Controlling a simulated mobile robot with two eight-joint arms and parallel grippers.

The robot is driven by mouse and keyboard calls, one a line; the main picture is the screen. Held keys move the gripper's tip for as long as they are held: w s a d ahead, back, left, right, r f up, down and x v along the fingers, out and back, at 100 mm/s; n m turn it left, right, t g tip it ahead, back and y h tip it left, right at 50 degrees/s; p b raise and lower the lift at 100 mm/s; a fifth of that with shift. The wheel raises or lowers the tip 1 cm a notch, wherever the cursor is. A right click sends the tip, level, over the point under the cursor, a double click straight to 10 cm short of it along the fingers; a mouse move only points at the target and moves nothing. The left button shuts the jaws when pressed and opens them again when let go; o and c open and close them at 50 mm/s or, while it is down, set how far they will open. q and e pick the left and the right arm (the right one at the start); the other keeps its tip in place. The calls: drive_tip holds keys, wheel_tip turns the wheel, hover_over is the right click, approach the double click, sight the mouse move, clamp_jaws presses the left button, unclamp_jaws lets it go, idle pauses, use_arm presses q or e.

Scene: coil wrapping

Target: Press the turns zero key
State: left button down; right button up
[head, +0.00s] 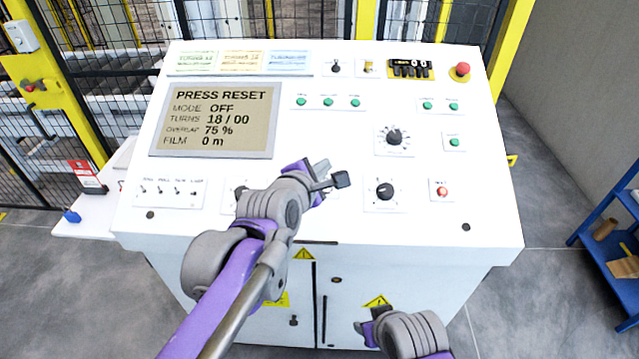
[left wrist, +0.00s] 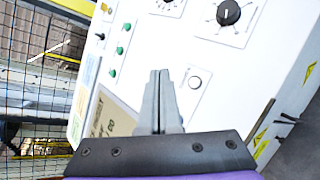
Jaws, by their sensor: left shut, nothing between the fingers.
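The white control panel (head: 300,215) carries several small green keys; their labels are too small to read, so I cannot tell which is the turns zero key. Three green keys (head: 328,102) sit in a row right of the display. A pair (head: 427,105) sits further right, with a single green key (head: 454,142) below. The display (head: 214,143) reads PRESS RESET, MODE OFF, TURNS 18 / 00. My left gripper (head: 338,180) is shut and empty over the lower middle of the panel; its closed fingers show in the left wrist view (left wrist: 159,98). My right gripper (head: 366,326) hangs low before the cabinet.
Two black knobs (head: 385,191) (head: 393,138), a red-lit button (head: 442,191) and a red mushroom button (head: 462,70) are on the panel. A fence stands behind; a blue rack (head: 605,222) is at right.

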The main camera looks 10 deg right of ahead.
use_arm(q)
drive_tip(key=shift+s, duration=0.15)
use_arm(e)
drive_tip(key=shift+s, duration=0.15)
use_arm(q)
drive_tip(key=w+f+b, duration=0.1)
drive_tip(key=f, duration=0.1)
drive_tip(key=w+f+b, duration=0.1)
drive_tip(key=f+b, duration=0.1)
drive_tip(key=w+f+b, duration=0.1)
drive_tip(key=f, duration=0.1)
drive_tip(key=shift+d+f, duration=0.4)
drive_tip(key=shift+w+d+f+b, duration=0.1)
drive_tip(key=shift+w+f+b, duration=0.25)
drive_tip(key=shift+f+b, duration=0.25)
use_arm(e)
wheel_tip(320, 180, down, 6)
drive_tip(key=s, duration=0.1)
drive_tip(key=shift+s, duration=0.2)
use_arm(q)
drive_tip(key=shift+f, duration=0.1)
use_arm(e)
drive_tip(key=shift+f, duration=0.15)
idle(0.4)
use_arm(q)
drive_tip(key=shift+w+f, duration=0.15)
drive_tip(key=shift+f, duration=0.2)
use_arm(e)
drive_tip(key=shift+f, duration=0.1)
